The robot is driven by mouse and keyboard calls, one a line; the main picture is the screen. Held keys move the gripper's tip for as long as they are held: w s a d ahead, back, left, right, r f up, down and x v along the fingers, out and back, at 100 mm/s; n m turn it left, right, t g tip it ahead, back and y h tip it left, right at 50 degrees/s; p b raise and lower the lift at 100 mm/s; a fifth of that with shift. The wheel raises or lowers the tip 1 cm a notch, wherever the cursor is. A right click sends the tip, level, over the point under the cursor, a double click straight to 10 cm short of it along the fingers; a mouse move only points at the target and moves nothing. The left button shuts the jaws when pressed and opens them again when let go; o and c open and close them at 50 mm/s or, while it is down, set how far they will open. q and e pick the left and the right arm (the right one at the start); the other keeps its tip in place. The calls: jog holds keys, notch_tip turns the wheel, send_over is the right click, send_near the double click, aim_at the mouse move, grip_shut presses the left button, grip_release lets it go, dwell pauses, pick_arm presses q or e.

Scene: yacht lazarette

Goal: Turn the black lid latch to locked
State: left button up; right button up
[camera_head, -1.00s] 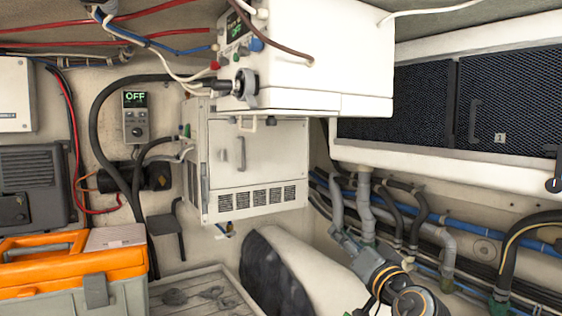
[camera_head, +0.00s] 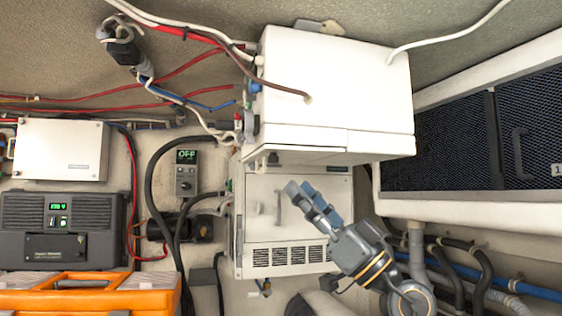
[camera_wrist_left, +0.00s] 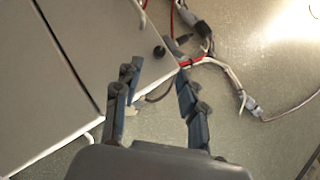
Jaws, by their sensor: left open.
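A white upper box (camera_head: 340,85) with a lid seam hangs at the centre of the head view. A small dark fitting (camera_head: 251,124) is on its left side; I cannot tell whether this is the black lid latch or which way it is turned.
The lower white cabinet (camera_head: 290,232) has a vertical handle and vents. Cables and hoses run left of both boxes. A control panel (camera_head: 187,180) reads OFF. An orange toolbox (camera_head: 130,300) is at bottom left. Dark mesh panels (camera_head: 440,150) are at right.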

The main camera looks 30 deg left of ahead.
aim_at(273, 158)
pick_arm(q)
jog(key=p+x, duration=0.2)
jog(key=x, duration=0.4)
jog(key=shift+a+r, duration=0.15)
jog(key=shift+r, duration=0.1)
pick_arm(e)
jog(key=r, duration=0.1)
jog(key=w+d, duration=0.1)
jog(key=r, duration=0.1)
jog(key=shift+w+d+r, duration=0.3)
jog(key=shift+w+r, duration=0.05)
jog(key=shift+s, duration=0.1)
pick_arm(q)
jog(key=c, duration=0.6)
grip_shut()
pick_arm(e)
jog(key=shift+s+a, duration=0.1)
jog(key=shift+a, duration=0.45)
